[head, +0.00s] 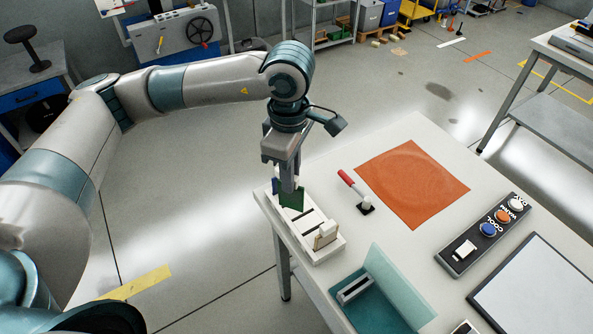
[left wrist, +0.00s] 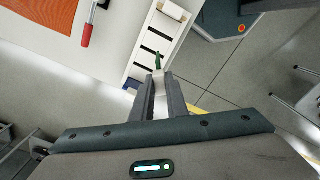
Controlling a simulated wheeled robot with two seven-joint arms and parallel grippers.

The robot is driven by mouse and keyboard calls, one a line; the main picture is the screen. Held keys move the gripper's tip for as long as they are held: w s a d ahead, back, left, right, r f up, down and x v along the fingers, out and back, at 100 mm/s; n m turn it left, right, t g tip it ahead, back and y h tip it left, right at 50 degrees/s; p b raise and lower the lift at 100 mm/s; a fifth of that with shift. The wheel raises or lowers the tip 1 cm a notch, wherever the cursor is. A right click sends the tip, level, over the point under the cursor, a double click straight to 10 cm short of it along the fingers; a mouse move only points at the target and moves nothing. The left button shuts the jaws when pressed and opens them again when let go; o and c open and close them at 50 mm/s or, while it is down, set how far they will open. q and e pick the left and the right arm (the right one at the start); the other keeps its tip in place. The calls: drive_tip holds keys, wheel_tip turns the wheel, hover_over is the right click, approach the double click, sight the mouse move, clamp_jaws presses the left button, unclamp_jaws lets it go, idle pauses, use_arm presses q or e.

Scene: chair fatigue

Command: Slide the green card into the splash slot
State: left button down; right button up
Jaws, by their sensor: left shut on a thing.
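The green card (head: 292,199) is held in my left gripper (head: 289,184), upright over the far end of a white slotted rack (head: 329,250). The card also shows edge-on as a thin green strip between the fingertips in the left wrist view (left wrist: 158,62). The rack (left wrist: 141,54) has several dark slots across it. I cannot tell whether the card's lower edge is inside a slot or just above it. No label marks the splash slot in these views. My right gripper is not in view.
A cream block (head: 326,235) stands at the rack's near end. Beside the rack are a red-handled lever (head: 355,190) and an orange mat (head: 412,184). A teal open box (head: 386,292), a button panel (head: 485,235) and a white-topped board (head: 540,290) lie nearer and rightward.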

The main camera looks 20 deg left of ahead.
use_arm(q)
drive_tip(key=m, duration=0.3)
drive_tip(key=a+m, duration=0.1)
drive_tip(key=shift+s+f+m, duration=0.25)
drive_tip(key=shift+s+m, duration=0.05)
drive_tip(key=shift+s, duration=0.1)
drive_tip(key=a+m, duration=0.1)
drive_tip(key=m, duration=0.3)
drive_tip(key=s+f+m, duration=0.1)
drive_tip(key=m, duration=0.3)
drive_tip(key=s+a+m, duration=0.1)
drive_tip(key=m, duration=0.3)
drive_tip(key=shift+s+a+f+m, duration=0.15)
drive_tip(key=shift+a+m, duration=0.15)
drive_tip(key=shift+m, duration=0.1)
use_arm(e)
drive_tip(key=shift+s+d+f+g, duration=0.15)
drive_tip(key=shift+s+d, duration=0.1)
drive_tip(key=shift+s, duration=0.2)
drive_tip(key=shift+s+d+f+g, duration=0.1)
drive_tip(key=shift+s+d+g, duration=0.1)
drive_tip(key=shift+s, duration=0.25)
use_arm(q)
drive_tip(key=shift+d, duration=0.1)
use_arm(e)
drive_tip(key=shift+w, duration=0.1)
